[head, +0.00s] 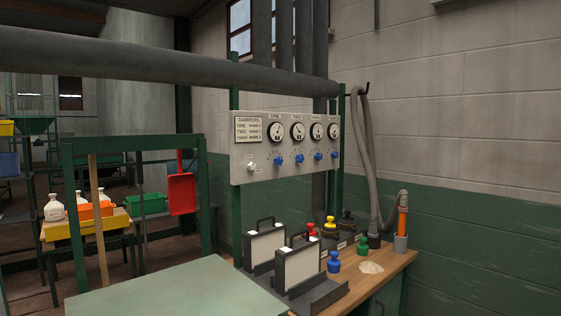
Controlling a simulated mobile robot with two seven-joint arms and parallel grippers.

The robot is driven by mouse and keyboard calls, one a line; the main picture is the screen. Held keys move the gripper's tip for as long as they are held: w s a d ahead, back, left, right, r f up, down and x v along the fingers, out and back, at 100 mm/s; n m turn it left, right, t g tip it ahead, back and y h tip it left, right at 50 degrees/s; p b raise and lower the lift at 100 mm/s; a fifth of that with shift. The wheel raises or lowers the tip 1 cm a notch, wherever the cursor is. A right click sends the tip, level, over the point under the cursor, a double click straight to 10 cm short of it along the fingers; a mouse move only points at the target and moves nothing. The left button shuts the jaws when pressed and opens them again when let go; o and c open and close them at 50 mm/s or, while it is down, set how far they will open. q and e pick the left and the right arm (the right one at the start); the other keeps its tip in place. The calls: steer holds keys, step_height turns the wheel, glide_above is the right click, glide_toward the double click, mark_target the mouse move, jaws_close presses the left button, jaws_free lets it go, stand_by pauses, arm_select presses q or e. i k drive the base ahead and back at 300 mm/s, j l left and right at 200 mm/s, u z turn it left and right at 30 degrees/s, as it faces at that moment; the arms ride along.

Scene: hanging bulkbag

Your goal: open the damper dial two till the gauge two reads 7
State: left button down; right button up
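A pale panel (262,176) on green posts carries several round gauges, each with a blue dial below it. Gauge two (298,131) is second from the left, under a plate that looks marked TWO. Its needle and numbers are too small to read surely. Damper dial two (299,159) is the blue knob below it; its exact setting cannot be told. Gauge one (277,131) and its blue dial (278,160) are to the left. A DAMPERS label plate (248,129) is at the upper left of the panel. Neither of my grippers is in view.
A pale green tabletop (180,285) is in front. A thick grey pipe (150,62) crosses above. Space before the panel looks clear.

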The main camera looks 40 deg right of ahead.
mark_target(300, 158)
steer(key=l+u, duration=0.35)
steer(key=l, duration=0.5)
steer(key=l+u, duration=0.1)
steer(key=l, duration=0.75)
steer(key=l+u, duration=0.1)
steer(key=l, duration=0.8)
steer(key=k, duration=0.05)
